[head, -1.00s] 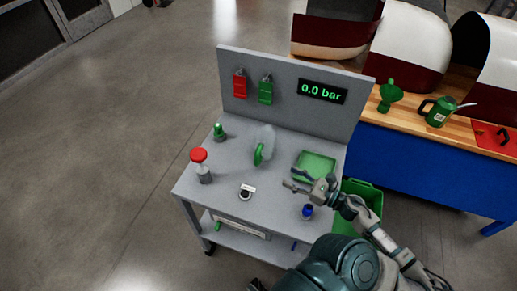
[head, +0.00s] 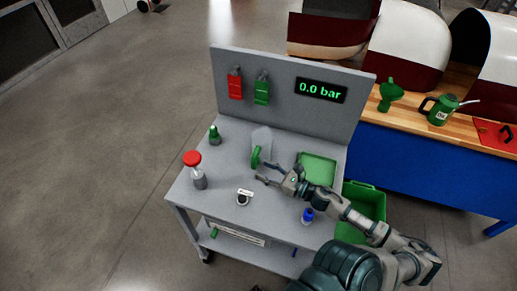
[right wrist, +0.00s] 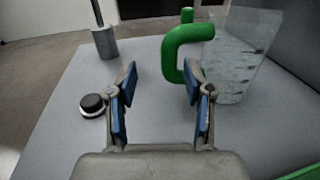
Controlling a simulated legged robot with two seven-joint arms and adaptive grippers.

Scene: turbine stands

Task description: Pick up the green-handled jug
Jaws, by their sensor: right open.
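The clear jug (head: 263,142) with a green handle (head: 256,157) stands upright on the grey stand, near its middle. In the right wrist view, the jug (right wrist: 240,65) is ahead and to the right, with its green handle (right wrist: 178,50) facing my right gripper. My right gripper (head: 264,173) is open and empty, just in front of the handle and apart from it. In the right wrist view, the blue-padded fingers (right wrist: 159,90) are spread, with the handle beyond the right finger. My left gripper is not in view.
On the stand (head: 215,178) are a red-topped item (head: 195,168), a small green-topped bottle (head: 214,135), a round black-topped piece (head: 243,198), a blue-capped bottle (head: 307,215) and a green tray (head: 319,170). The back panel (head: 290,115) rises behind the jug. A green bin (head: 367,205) is at right.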

